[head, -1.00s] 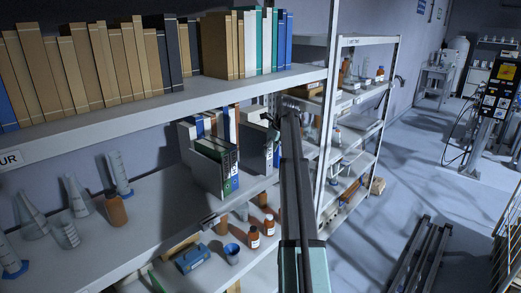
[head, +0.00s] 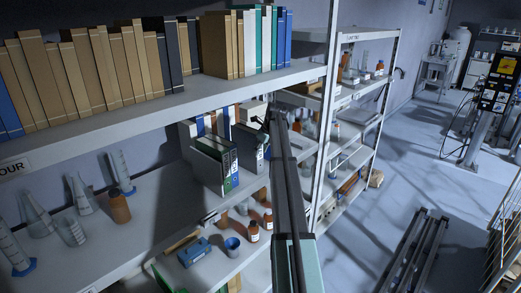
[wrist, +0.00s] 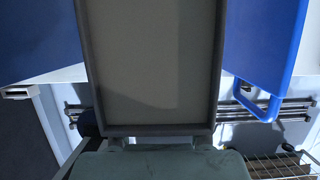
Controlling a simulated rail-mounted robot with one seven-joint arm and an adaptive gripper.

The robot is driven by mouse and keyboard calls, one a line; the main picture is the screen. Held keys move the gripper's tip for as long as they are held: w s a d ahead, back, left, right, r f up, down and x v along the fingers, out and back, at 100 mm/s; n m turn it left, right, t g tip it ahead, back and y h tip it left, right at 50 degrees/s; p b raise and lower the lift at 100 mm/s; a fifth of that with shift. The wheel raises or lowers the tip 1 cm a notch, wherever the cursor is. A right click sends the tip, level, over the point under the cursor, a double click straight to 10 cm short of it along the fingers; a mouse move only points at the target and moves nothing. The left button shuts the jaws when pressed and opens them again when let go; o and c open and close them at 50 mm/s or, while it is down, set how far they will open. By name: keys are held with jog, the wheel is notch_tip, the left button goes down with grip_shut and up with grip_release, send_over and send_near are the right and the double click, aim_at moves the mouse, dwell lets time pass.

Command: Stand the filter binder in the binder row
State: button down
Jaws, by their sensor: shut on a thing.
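My gripper (head: 268,122) is at the middle shelf, at the right end of a group of binders. It is shut on a grey-white binder (head: 249,141), which I take to be the filter binder; its spine shows a green mark. The fingers are small and dark here, and their contact is hard to make out. Left of it in the binder row stand dark green-and-black binders (head: 214,162), with blue, white and red ones behind. In the wrist view a pale panel with a grey rim (wrist: 155,60) fills the middle, probably the held binder. Blue faces flank it.
The upper shelf (head: 120,112) holds a long row of tan, dark, white, green and blue books. Glassware and a brown bottle (head: 119,205) stand on the middle shelf at left. A shelf upright (head: 325,130) stands close right of my arm. Below are small bottles and a blue box (head: 195,252).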

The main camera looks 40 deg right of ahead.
jog(key=c, duration=0.6)
grip_release()
jog(key=shift+o, duration=0.2)
jog(key=shift+r, duration=0.15)
jog(key=b+v, duration=0.5)
jog(key=v, duration=0.6)
jog(key=shift+s+r, duration=0.15)
jog(key=shift+r, duration=0.25)
